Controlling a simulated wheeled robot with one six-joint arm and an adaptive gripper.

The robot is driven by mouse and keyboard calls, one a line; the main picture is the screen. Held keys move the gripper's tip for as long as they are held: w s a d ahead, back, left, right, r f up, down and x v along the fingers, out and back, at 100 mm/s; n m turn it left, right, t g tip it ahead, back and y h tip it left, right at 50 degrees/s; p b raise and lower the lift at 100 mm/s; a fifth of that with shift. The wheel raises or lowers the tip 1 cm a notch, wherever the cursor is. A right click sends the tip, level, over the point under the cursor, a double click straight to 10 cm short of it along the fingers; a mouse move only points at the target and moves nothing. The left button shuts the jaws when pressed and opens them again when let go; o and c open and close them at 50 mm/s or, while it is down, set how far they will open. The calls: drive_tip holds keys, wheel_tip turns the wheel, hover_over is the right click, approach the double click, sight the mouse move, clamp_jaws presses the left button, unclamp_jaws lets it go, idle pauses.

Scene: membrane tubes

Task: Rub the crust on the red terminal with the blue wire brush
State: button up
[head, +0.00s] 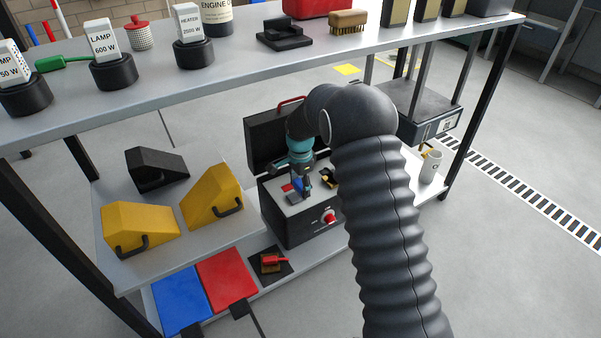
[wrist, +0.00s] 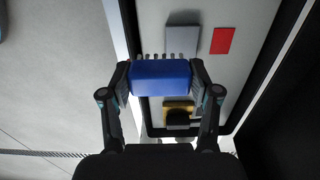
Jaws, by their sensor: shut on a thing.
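The blue wire brush (wrist: 161,78) is held between the two fingers of my gripper (wrist: 161,84), its bristles pointing up in the wrist view, near a grey block (wrist: 191,40). In the head view the brush (head: 297,186) is over the grey top of a black case, below my gripper (head: 301,176). A flat red patch (wrist: 222,41) lies beside the grey block; it also shows in the head view (head: 287,188). I cannot make out the crust, or whether the bristles touch the block.
The case's black lid (head: 262,144) stands open behind. A yellow and black part (wrist: 179,112) is on the panel. A red knob (head: 330,217) is on the case front. Yellow wedges (head: 140,226) stand left. A red-handled brush (head: 274,261) lies in front. The upper shelf (head: 230,72) hangs over.

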drive_tip(key=shift+r+p, duration=0.95)
drive_tip(key=shift+r, duration=1)
